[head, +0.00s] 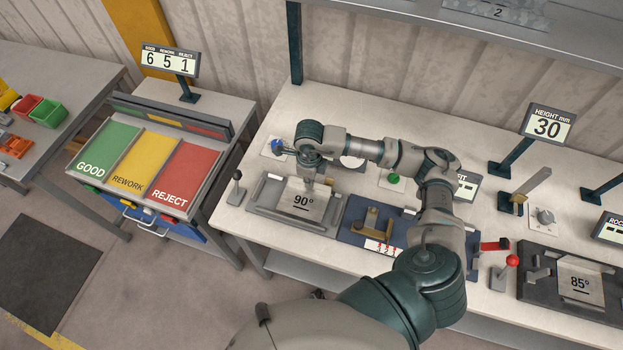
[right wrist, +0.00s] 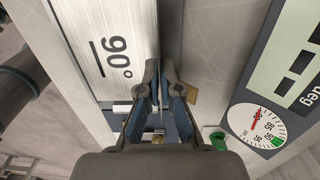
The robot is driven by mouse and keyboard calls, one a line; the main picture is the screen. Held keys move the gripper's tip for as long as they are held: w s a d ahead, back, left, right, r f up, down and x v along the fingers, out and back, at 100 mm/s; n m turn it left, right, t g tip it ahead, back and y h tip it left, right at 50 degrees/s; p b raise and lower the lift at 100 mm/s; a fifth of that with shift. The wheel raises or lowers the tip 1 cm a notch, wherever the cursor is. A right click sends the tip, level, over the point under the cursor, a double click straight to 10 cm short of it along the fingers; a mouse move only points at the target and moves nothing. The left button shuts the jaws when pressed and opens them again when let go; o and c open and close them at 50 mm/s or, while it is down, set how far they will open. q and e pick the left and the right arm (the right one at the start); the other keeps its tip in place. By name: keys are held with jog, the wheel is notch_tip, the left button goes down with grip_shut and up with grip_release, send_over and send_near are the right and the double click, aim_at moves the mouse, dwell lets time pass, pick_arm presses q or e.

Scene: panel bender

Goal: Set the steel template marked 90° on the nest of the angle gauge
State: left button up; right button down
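The steel template marked 90° (head: 300,203) shows at the grey fixture (head: 262,208) on the bench; I cannot tell if it rests fully on it. In the right wrist view its marked face (right wrist: 100,45) fills the upper left. My right gripper (head: 326,182) is at the template's back right edge. Its fingers (right wrist: 159,75) are close together on the thin edge. The angle gauge's round dial (right wrist: 257,124) and its deg display (right wrist: 295,60) are at the right in the wrist view. My arm partly hides the area behind the template. My left gripper is out of view.
A blue fixture (head: 350,236) with brass-coloured parts stands just right of the template. A template marked 85° (head: 580,283) is in a dark fixture at far right. A black-knobbed lever (head: 237,177) stands left. GOOD, REWORK and REJECT trays (head: 178,174) are further left.

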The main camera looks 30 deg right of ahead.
jog(key=shift+a+f, duration=0.2)
jog(key=shift+f, duration=0.15)
jog(key=shift+d+f+b, duration=0.45)
jog(key=shift+b, duration=0.1)
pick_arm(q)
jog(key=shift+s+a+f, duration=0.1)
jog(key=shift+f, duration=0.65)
pick_arm(e)
jog(key=shift+a+f, duration=0.1)
pick_arm(q)
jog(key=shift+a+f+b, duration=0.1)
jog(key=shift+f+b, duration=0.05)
jog(key=shift+b, duration=0.15)
pick_arm(e)
jog(key=shift+a+f, duration=0.15)
jog(key=shift+a, duration=0.05)
jog(key=c, duration=1.3)
grip_release()
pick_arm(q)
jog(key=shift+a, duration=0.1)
pick_arm(e)
jog(key=shift+o, duration=0.3)
jog(key=shift+d, duration=0.1)
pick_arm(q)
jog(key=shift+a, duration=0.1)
